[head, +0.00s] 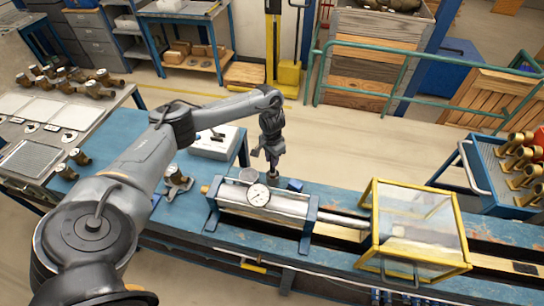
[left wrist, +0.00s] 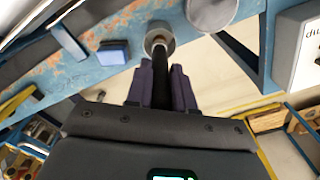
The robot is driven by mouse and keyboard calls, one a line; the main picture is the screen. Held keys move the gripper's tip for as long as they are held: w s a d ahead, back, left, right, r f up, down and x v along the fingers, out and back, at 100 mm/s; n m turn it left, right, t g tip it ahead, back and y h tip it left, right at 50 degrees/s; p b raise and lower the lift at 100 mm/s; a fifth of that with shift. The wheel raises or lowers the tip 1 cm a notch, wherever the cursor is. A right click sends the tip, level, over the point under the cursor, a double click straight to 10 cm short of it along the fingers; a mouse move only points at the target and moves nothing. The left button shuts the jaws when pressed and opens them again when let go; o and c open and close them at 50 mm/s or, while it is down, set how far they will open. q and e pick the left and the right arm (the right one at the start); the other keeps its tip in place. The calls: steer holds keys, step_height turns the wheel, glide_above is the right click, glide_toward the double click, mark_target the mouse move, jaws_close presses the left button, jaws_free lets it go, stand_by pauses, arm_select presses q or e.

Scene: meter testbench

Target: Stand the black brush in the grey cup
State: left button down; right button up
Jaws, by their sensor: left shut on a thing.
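My left gripper (head: 270,152) is above the blue bench, behind the silver cylinder with the dial gauge. In the left wrist view its two fingers (left wrist: 161,88) are shut on the black brush (left wrist: 161,68), a dark narrow shaft between them. The brush's far end lines up with the round mouth of the small grey cup (left wrist: 159,36). The cup stands on the bench directly under the gripper and is small and partly hidden in the head view. I cannot tell how deep the brush's end is in the cup. My right gripper is not in view.
The silver cylinder (head: 285,204) with a dial gauge (head: 258,195) stands just in front of the gripper. A small blue block (head: 295,185) is to its right. A yellow-framed clear box (head: 415,220) stands further right. A white box (head: 214,146) is behind left.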

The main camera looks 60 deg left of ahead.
arm_select(q)
steer(key=shift+f, duration=0.35)
steer(key=c, duration=0.9)
jaws_free()
steer(key=shift+r, duration=0.6)
step_height(320, 180, up, 10)
steer(key=p, duration=0.4)
steer(key=shift+f, duration=0.2)
